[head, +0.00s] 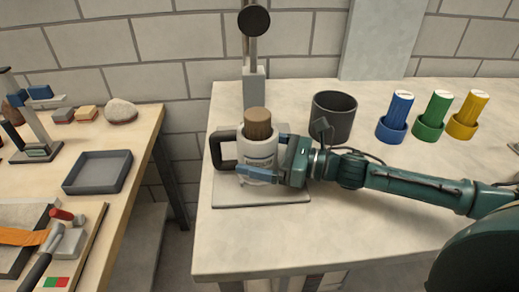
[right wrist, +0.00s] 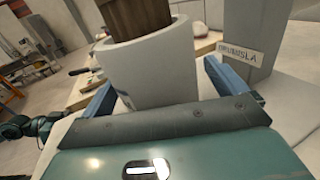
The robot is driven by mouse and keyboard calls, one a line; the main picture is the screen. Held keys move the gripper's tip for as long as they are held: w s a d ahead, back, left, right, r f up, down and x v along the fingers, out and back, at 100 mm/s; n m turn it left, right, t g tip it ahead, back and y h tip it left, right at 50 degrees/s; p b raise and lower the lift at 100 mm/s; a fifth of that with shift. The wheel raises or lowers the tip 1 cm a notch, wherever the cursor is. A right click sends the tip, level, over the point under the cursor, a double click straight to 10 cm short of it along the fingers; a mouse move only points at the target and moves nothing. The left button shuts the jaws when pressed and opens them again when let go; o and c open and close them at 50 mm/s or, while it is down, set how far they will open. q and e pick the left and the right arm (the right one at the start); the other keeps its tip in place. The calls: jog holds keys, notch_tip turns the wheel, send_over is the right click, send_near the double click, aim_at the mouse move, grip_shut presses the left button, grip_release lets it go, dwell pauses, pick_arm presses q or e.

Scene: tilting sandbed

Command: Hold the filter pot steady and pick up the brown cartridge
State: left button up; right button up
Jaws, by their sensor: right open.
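The filter pot (head: 258,165) is a white cylinder with a dark handle at its left. It stands upright on a flat grey plate; it also fills the middle of the right wrist view (right wrist: 150,72). The brown cartridge (head: 257,121) sits in the pot's mouth, its upper part sticking out; its lower part is hidden. It also shows in the right wrist view (right wrist: 135,15). My right gripper (head: 268,154) reaches in from the right, its blue fingers open on either side of the pot. I cannot tell whether they touch it.
A grey post (head: 253,85) rises behind the pot. A dark grey cup (head: 333,118) stands behind my right gripper. Blue (head: 397,112), green (head: 434,112) and yellow (head: 467,112) cylinders in holders stand farther right. The table front is clear. A side bench holds a tray (head: 98,172).

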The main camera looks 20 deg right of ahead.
jog(key=c, duration=1.4)
jog(key=shift+o, duration=0.2)
